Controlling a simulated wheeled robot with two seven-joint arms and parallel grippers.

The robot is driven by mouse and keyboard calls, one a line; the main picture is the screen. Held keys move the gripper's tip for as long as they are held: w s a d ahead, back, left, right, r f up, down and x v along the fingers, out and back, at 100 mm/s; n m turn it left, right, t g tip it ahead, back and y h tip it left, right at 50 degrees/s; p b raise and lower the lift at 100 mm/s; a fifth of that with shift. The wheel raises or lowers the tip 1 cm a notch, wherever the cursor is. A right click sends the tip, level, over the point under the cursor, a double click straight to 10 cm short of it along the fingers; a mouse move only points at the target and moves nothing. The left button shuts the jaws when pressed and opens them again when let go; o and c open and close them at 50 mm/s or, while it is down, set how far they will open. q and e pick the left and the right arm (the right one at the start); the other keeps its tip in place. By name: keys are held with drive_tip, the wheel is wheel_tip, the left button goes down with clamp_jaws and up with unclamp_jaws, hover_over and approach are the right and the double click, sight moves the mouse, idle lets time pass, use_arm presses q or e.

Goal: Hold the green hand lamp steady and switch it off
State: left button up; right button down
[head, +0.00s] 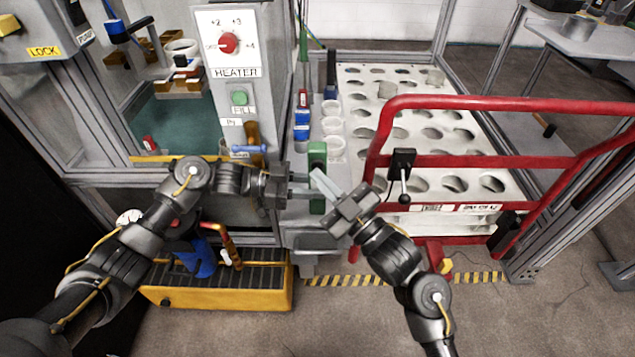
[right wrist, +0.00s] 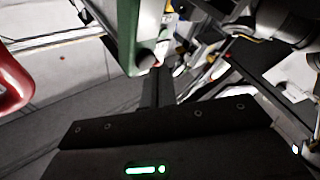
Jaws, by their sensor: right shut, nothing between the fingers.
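The green hand lamp (head: 317,156) stands upright in the middle of the head view, at the front of the narrow counter. My left gripper (head: 304,185) reaches it from the left. Its fingers are apart, one on each side of the lamp's body, and partly hidden there. My right gripper (head: 320,177) comes from the lower right, shut and empty, with its fingertips at the lamp's right side.
A red rail (head: 480,103) stands at the right, before a white rack (head: 440,83) with round holes. White cups (head: 333,126) line the counter behind the lamp. A heater panel (head: 229,45) rises at the left. A yellow-edged step (head: 220,297) lies below.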

drive_tip(key=shift+s, duration=3)
use_arm(q)
drive_tip(key=o, duration=0.9)
drive_tip(key=shift+o, duration=0.2)
drive_tip(key=shift+a, duration=0.1)
drive_tip(key=a+r, duration=0.1)
drive_tip(key=a, duration=1)
drive_tip(key=shift+a, duration=0.35)
